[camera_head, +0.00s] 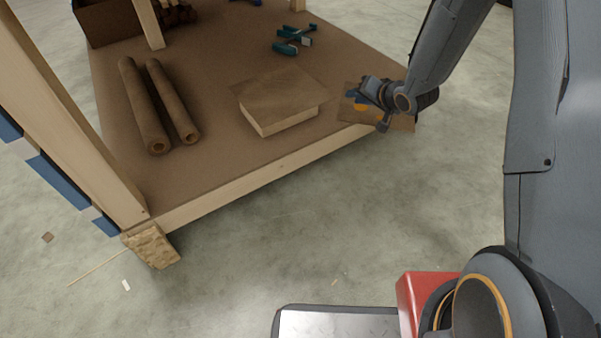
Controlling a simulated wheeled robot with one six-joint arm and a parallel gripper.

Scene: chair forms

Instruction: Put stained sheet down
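A thin brown sheet (401,123) with orange and blue patches is at the front right edge of the low brown shelf (225,150). Part of it reaches past the shelf's front edge. I cannot tell whether it rests flat on the shelf or is held slightly above it. My gripper (362,92) comes in from the upper right and is over the sheet, covering part of it. The fingers are small and partly hidden, so their opening and any grip on the sheet do not show clearly.
A pale wooden block (283,119) with a thin brown sheet on top is left of my gripper. Two brown rolls (146,108) lie further left. Teal clamps (294,40) lie behind. A wooden post (75,120) stands at the shelf's left corner. Concrete floor is open in front.

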